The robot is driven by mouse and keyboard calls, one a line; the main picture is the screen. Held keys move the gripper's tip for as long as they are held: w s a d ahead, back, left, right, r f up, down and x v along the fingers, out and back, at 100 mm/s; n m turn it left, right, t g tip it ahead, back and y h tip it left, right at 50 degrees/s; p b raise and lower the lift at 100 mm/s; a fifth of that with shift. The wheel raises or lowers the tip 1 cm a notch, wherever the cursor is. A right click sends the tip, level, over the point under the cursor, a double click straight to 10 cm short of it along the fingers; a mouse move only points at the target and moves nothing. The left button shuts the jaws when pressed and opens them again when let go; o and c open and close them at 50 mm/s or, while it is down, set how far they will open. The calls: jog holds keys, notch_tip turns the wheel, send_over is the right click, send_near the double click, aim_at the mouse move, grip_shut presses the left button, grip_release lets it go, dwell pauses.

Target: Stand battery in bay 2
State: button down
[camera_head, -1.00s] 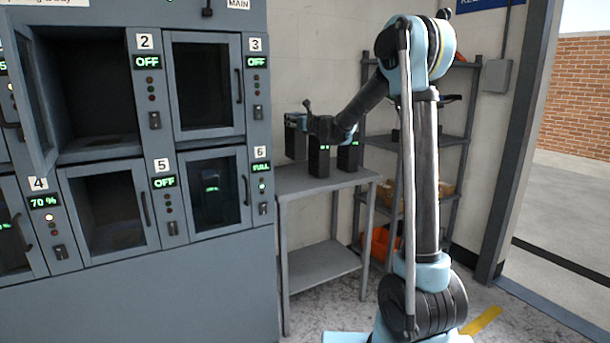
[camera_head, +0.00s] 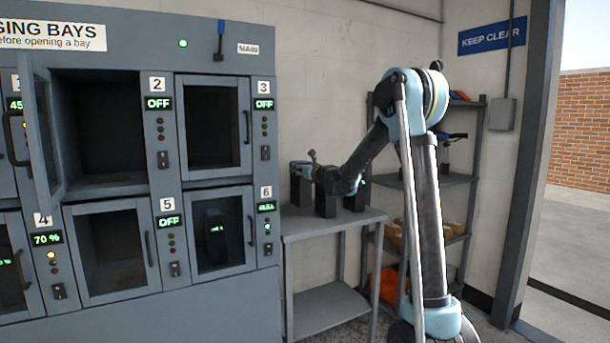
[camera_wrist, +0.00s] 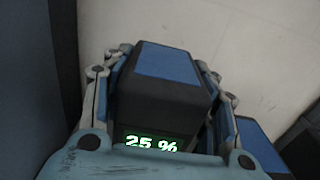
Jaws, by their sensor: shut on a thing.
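My gripper (camera_head: 327,178) is over the small table beside the charging cabinet. In the wrist view its fingers are closed on both sides of a dark battery (camera_wrist: 160,95) with a blue top and a green "25 %" display. The same battery shows below my gripper in the head view (camera_head: 325,200); whether it touches the table is unclear. Bay 2 (camera_head: 100,125) is an empty dark compartment at upper left, its panel (camera_head: 157,110) reading OFF. Its door (camera_head: 40,135) stands open, swung to the left.
Other dark batteries stand either side, at left (camera_head: 301,186) and right (camera_head: 356,195), on the table (camera_head: 345,222). Bay 6 (camera_head: 218,232) holds a battery behind its shut door; bays 3 and 5 are shut. A shelf rack (camera_head: 440,180) stands behind my arm.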

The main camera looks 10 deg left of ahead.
aim_at(301, 181)
jog(key=shift+f, duration=3.1)
jog(key=c, duration=0.6)
grip_release()
jog(key=shift+d, duration=0.1)
